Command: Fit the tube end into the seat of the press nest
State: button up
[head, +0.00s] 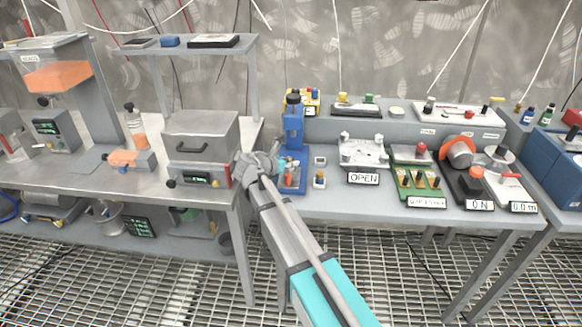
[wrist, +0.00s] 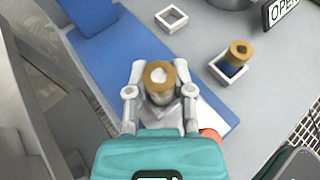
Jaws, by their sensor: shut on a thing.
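My gripper (wrist: 158,92) is shut on a tube end (wrist: 160,76), a short piece with a brown rim and a pale centre, standing between the two fingers in the wrist view. The blue press (head: 293,125) stands at the left end of the right bench; its blue base (wrist: 105,62) lies under the fingers. In the head view my gripper (head: 287,178) is low at the front of the press, and its fingertips are hard to make out. The seat of the nest is hidden; I cannot tell whether the tube touches it.
Right of the press are an empty white square holder (wrist: 171,19) and another holder (wrist: 231,68) with a blue and brown piece (wrist: 236,56). An orange part (wrist: 212,138) shows beside my right finger. An OPEN sign (head: 364,178) and a white fixture (head: 362,152) stand further right.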

jog(key=shift+f, duration=0.25)
jog(key=o, duration=0.9)
jog(key=shift+r, duration=0.25)
jog(key=shift+s+a+r, duration=0.15)
jog(key=shift+s, duration=0.05)
jog(key=p+v, duration=0.4)
jog(key=v, duration=0.7)
jog(key=shift+s+p, duration=0.25)
jog(key=shift+p, duration=0.1)
jog(key=shift+a, duration=0.1)
